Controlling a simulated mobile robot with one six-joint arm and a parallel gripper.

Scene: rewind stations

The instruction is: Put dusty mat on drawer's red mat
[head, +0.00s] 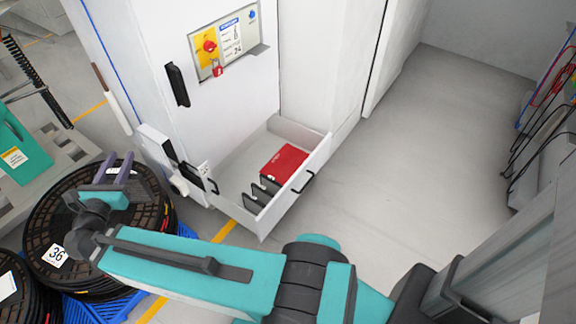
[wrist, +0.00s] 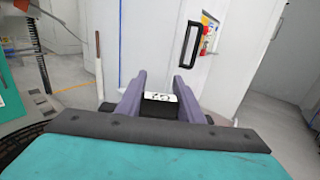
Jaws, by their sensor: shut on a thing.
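My gripper (head: 118,174) is over the black reel stack at the left in the head view. In the wrist view its two purple fingers (wrist: 160,90) are shut on a small black thing (wrist: 158,109) with a white, numbered label. I cannot tell whether this is the dusty mat; no other thing in view is clearly that mat. The drawer (head: 229,178) is pulled out low on the white cabinet. The red mat (head: 284,159) lies flat in its right part, apart from my gripper, with nothing on it.
A black reel (head: 50,205) sits on a blue pallet (head: 120,306). A small white door (head: 155,150) stands near my gripper. The floor (head: 400,170) right of the drawer is clear.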

